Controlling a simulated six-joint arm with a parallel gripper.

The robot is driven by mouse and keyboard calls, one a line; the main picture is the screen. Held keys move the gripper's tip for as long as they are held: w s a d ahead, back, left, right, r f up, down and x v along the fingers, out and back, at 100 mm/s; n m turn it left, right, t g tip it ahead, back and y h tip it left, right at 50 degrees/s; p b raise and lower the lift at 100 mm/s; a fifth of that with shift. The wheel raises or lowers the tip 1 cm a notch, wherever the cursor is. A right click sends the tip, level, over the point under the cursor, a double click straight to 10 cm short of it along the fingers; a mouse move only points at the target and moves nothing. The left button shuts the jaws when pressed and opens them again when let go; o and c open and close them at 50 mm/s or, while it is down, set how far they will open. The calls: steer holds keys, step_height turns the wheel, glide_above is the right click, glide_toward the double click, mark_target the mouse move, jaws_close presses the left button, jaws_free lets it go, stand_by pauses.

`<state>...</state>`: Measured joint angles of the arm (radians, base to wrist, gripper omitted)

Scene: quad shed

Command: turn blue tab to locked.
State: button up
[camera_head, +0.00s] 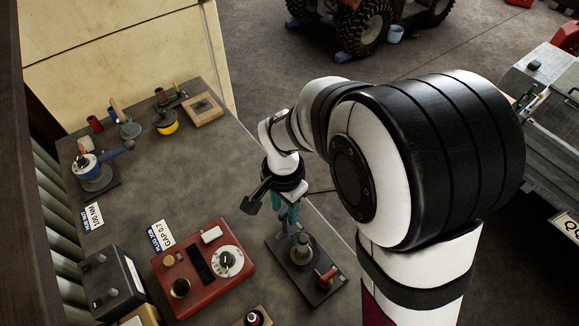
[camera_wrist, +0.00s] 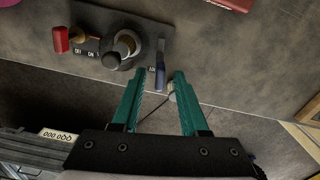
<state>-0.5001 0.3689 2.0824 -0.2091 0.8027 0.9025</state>
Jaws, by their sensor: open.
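A dark fixture plate (camera_head: 284,262) lies near the bench's right edge. It also shows in the wrist view (camera_wrist: 88,18). A slim blue tab (camera_wrist: 160,76) sticks out at one end of the plate, beside a partly hidden label starting "LO". In the head view I cannot make out the tab; my gripper is over that end. My gripper (camera_head: 286,218) points down with teal fingers. In the wrist view my gripper (camera_wrist: 159,74) is open, with the tab appearing between its fingertips. I see no contact, and the height gap is unclear.
A grey round knob (camera_head: 301,250) and a red-handled lever (camera_head: 325,276) marked OFF/ON stand on the same plate. A red gauge box (camera_head: 206,262) is to the left. A blue-topped tool (camera_head: 90,165) is further off. The bench edge is close on the right.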

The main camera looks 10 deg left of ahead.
jaws_close()
steer(key=shift+n, duration=0.3)
steer(key=n, duration=0.3)
steer(key=shift+n, duration=0.4)
steer(key=n, duration=0.3)
steer(key=shift+n, duration=0.3)
steer(key=n, duration=0.4)
steer(key=shift+n, duration=2.1)
jaws_free()
